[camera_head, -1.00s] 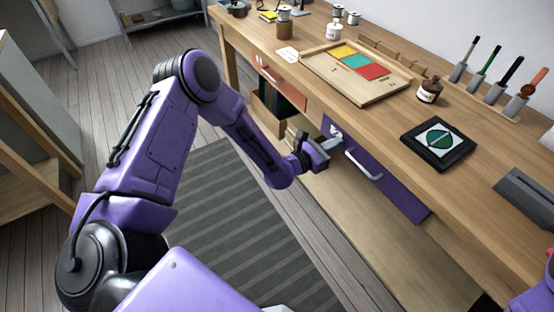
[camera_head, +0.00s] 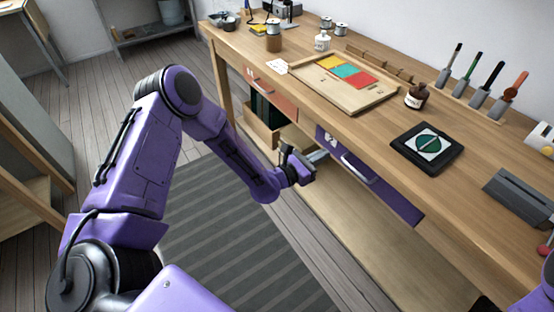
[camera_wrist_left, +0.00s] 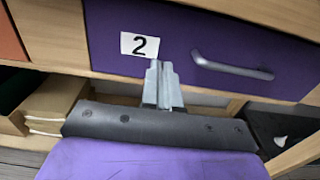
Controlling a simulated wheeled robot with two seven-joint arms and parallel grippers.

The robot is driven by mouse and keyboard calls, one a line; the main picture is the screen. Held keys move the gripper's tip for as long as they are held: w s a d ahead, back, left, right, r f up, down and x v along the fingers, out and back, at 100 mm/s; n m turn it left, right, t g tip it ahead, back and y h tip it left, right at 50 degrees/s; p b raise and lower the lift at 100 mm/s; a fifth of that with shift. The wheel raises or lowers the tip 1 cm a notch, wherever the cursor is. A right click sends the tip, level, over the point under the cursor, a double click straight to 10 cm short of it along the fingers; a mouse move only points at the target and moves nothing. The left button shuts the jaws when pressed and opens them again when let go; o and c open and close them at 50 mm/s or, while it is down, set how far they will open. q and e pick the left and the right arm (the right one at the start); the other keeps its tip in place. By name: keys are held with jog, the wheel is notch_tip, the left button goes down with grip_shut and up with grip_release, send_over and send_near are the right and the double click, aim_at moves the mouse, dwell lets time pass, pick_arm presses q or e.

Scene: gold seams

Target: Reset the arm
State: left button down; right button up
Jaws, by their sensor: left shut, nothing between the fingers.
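My left gripper (camera_head: 318,157) is shut and empty, low in front of the workbench. Its fingertips lie just left of the handle of a purple drawer (camera_head: 405,208). In the left wrist view the shut fingers (camera_wrist_left: 161,66) point at the purple drawer front (camera_wrist_left: 115,55), just below and right of its white label "2" (camera_wrist_left: 139,45). The metal handle (camera_wrist_left: 232,68) is to the right of the fingers, apart from them. Of my right arm only a purple piece shows at the right edge in the head view; its gripper is out of view.
An orange drawer (camera_head: 271,90) is left of the purple one. A striped mat (camera_head: 225,240) covers the floor.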

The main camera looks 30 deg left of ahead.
pick_arm(q)
jog(key=v, duration=1)
jog(key=shift+s, duration=0.2)
